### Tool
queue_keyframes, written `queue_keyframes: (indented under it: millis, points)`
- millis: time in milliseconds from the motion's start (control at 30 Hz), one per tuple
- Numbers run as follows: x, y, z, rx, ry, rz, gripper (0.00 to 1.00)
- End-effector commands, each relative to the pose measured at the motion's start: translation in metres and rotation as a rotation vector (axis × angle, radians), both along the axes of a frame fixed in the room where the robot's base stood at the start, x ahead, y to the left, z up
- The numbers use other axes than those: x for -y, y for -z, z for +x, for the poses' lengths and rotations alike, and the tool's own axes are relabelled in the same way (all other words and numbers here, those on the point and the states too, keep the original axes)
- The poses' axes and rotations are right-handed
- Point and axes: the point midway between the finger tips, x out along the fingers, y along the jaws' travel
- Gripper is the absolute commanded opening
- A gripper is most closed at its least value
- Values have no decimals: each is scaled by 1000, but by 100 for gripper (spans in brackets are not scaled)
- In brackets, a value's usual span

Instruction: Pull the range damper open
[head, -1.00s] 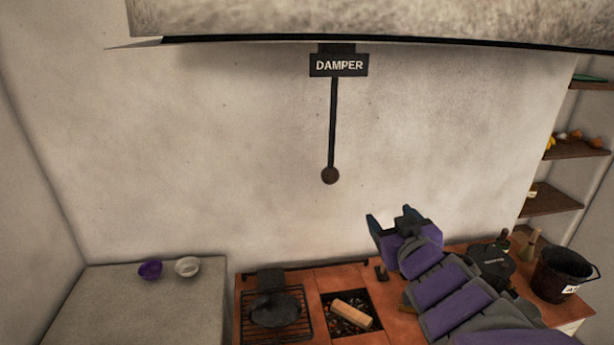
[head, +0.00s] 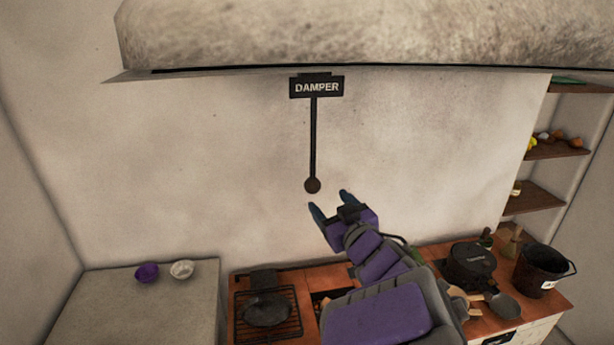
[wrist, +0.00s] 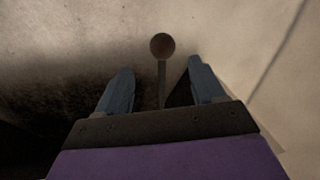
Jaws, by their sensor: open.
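The damper (head: 314,140) is a dark thin rod with a brown round knob (head: 312,185) at its lower end. It hangs under a black plate marked DAMPER (head: 317,87), below the hood. My gripper (head: 330,201) is open, its two fingers just below the knob in the head view. In the wrist view the knob (wrist: 162,45) shows ahead, centred between and beyond the two blue fingertips (wrist: 159,72). The rod shows between the fingers there. I see no contact between the fingers and the knob; the exact distance is hard to tell.
The hood (head: 370,40) overhangs the wall above. Below is the red-topped range (head: 290,283) with a pan on a grate (head: 267,312), a black pot (head: 470,263) and a bucket (head: 540,270). Two bowls stand on the left counter (head: 130,310). Shelves (head: 555,152) are at right.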

Motion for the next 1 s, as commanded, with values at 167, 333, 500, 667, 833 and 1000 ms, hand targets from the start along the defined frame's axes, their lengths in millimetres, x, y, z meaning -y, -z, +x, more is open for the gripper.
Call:
queue_keyframes:
  millis: [167, 333, 500, 667, 833, 1000]
  points:
    - [-23, 2, 29, 0, -3, -4, 68]
    - [-43, 1, 53, 4, -5, -8, 68]
    - [-52, 1, 75, 3, -4, -7, 68]
    - [-54, -1, 89, 6, -4, -2, 68]
    - [-54, -1, 96, 5, -3, 0, 68]
    - [-60, 0, 97, 4, -2, -5, 68]
